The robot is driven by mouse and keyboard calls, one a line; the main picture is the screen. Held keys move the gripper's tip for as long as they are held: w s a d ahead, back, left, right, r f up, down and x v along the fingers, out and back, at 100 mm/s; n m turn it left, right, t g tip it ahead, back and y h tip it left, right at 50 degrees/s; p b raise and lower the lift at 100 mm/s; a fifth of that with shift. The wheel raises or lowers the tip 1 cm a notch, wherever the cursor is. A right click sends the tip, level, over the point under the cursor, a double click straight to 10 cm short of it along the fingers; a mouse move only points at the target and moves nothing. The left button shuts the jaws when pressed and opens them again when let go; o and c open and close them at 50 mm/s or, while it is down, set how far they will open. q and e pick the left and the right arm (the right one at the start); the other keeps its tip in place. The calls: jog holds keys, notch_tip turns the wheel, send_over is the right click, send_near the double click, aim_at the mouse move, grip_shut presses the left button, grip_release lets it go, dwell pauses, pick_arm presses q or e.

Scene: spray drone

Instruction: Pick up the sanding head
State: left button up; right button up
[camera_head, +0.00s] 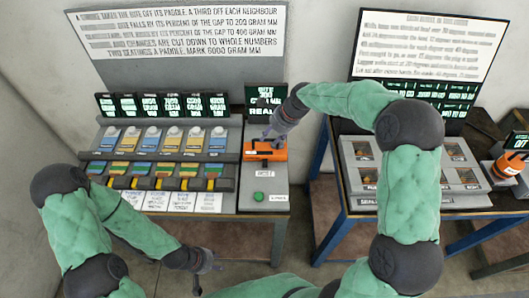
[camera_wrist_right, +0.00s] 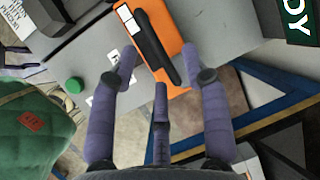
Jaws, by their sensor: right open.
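The orange block with a black strip on top, which looks like the sanding head (camera_head: 265,153), rests on the right end of the left bench. In the right wrist view the sanding head (camera_wrist_right: 165,40) lies just beyond the fingertips, tilted in the picture. My right gripper (camera_head: 268,135) is open and empty, close above the block; its spread fingers (camera_wrist_right: 158,65) show in the wrist view. Whether a finger touches the block is unclear. My left gripper (camera_head: 208,273) hangs low in front of the left bench, fingers apart, holding nothing visible.
The left bench (camera_head: 228,185) carries several coloured paddles and small screens. A green button (camera_head: 258,197) sits in front of the block. A second bench with a grey panel (camera_head: 415,175) stands to the right, with another orange tool (camera_head: 507,167). A floor gap separates the benches.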

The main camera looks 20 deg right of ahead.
aim_at(265, 140)
jog(key=shift+a+f, duration=0.2)
jog(key=shift+f, duration=0.25)
jog(key=b+x, duration=0.1)
jog(key=x, duration=0.3)
jog(key=shift+a, duration=0.2)
jog(key=shift+r, duration=0.1)
grip_shut()
